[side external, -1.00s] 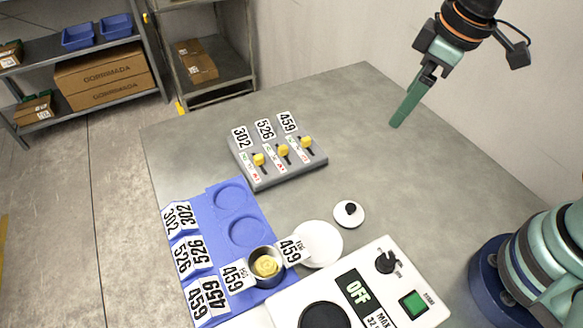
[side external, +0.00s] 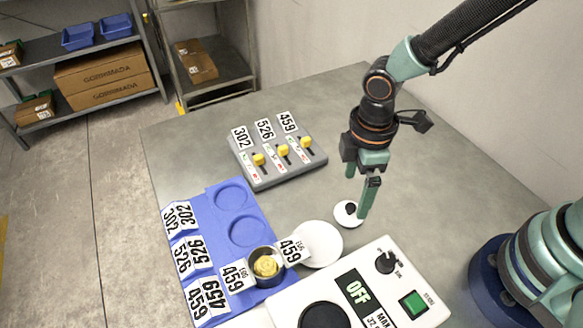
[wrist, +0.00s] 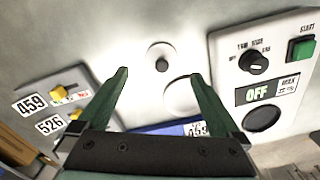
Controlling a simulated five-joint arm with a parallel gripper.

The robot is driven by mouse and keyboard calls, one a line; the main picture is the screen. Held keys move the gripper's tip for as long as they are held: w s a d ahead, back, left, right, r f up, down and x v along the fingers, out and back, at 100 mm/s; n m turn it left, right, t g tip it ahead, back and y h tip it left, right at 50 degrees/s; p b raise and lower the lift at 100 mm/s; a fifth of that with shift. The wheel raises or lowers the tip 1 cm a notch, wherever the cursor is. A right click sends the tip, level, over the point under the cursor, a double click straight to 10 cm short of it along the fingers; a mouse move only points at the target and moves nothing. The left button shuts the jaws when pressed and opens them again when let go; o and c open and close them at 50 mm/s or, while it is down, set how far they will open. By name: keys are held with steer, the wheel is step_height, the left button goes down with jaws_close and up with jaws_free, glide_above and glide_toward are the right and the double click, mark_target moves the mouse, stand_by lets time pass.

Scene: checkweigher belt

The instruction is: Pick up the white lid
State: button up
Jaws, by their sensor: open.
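The white lid (side external: 343,219) is a small round disc with a black knob. It lies on the grey table between the slider block and the control box. My gripper (side external: 358,196) is just above it, pointing down, with a green finger partly in front of the lid's right side. In the wrist view the lid (wrist: 152,56) shows beyond the open fingertips (wrist: 160,73), with its knob roughly centred between them. Nothing is between the fingers. I cannot tell the exact height above the lid.
A larger white disc (side external: 320,241) lies close to the lid. The control box (side external: 391,262) reads OFF. A blue mat (side external: 214,253) holds a metal cup (side external: 252,271) with yellow contents. A grey block with yellow sliders (side external: 263,180) stands behind.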

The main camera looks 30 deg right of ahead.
mark_target(353, 206)
steer(key=shift+s+f, duration=0.15)
steer(key=shift+f, duration=2.7)
steer(key=c, duration=1.2)
